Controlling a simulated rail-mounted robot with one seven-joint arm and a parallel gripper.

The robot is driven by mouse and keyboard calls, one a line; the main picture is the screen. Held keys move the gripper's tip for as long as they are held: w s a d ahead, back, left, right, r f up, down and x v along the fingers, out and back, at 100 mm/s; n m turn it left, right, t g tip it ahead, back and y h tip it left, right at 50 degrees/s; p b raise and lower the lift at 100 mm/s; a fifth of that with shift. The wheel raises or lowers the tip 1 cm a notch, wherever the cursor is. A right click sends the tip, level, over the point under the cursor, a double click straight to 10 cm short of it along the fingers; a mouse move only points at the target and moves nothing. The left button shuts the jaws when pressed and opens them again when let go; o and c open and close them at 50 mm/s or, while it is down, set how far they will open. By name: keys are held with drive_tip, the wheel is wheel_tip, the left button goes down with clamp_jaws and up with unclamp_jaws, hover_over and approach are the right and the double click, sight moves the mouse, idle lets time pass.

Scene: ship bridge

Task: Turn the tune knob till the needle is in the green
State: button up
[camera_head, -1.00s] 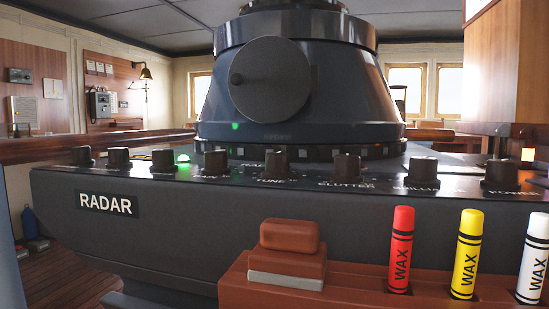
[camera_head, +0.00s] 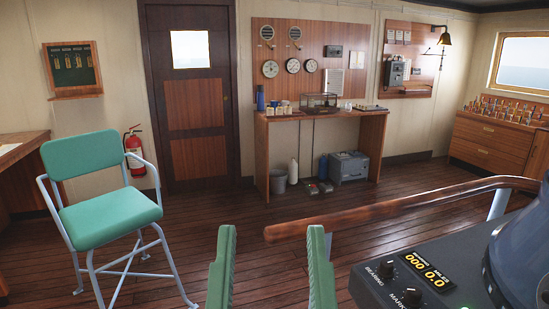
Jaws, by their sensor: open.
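My gripper (camera_head: 272,232) shows at the bottom of the view as two green fingers standing well apart, open and empty. Part of the dark radar console (camera_head: 365,296) is at the lower right. Its bearing knob (camera_head: 385,267) and mark knob (camera_head: 411,297) are visible beside a display (camera_head: 428,271) with yellow digits. My gripper is left of the console, apart from these knobs. The tune knob and any needle or green band for it are out of view.
A wooden handrail (camera_head: 400,205) runs just behind the console. A green chair (camera_head: 105,215) stands at left. A wooden table (camera_head: 320,118) with instruments stands by the back wall, near a door (camera_head: 190,95). Open plank floor (camera_head: 215,200) lies between.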

wheel_tip(320, 180, up, 17)
drive_tip(key=p, duration=1.2)
drive_tip(key=shift+p, duration=0.35)
drive_tip(key=shift+a, duration=0.1)
